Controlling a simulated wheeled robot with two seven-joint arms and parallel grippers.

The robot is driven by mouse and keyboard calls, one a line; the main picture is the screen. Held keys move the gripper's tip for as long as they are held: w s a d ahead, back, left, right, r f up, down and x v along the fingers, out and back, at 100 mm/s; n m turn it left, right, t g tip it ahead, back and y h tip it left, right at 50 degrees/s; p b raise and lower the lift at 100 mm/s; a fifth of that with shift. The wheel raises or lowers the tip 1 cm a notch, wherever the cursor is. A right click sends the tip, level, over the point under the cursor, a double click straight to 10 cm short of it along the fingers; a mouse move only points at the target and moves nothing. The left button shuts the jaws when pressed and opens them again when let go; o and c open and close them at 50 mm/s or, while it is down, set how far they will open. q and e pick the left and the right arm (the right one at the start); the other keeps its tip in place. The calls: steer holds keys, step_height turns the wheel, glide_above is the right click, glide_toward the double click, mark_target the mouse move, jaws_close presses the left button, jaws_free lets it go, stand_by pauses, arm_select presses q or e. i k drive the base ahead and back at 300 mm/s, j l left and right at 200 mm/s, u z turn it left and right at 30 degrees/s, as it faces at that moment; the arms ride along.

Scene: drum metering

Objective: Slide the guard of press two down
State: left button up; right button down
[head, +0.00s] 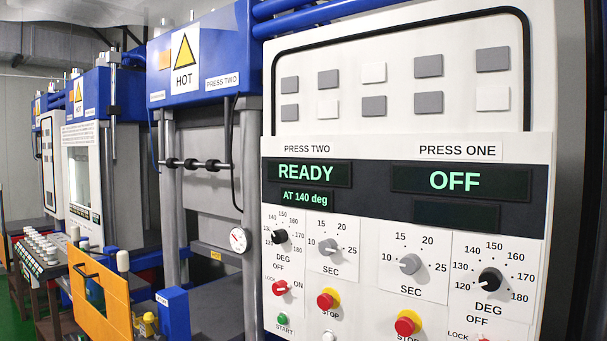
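Press two (205,85) stands left of the control panel, with a blue head marked HOT and PRESS TWO. A grey plate (208,130) fills the space between its upright columns. A horizontal bar (196,164) with black grips crosses in front of this plate; it looks like the guard's handle. The plate's lower part (210,222) continues below the bar, down to a grey ledge. I cannot tell for certain which part is the guard or how far down it sits. Neither of my grippers is in view.
The control panel (405,210) fills the right; its press two display reads READY, AT 140 deg, and press one reads OFF. An orange panel with a black handle (105,305) stands at lower left. A rack of small pieces (40,250) is at far left. A black cable hangs beside press two.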

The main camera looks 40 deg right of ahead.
mark_target(118, 328)
steer(key=i+j+z, duration=0.35)
steer(key=i+j, duration=0.15)
steer(key=i, duration=0.25)
steer(key=i+j+z, duration=0.4)
steer(key=i+j, duration=0.25)
steer(key=i+j+z, duration=0.35)
steer(key=i+j, duration=0.3)
steer(key=j, duration=0.25)
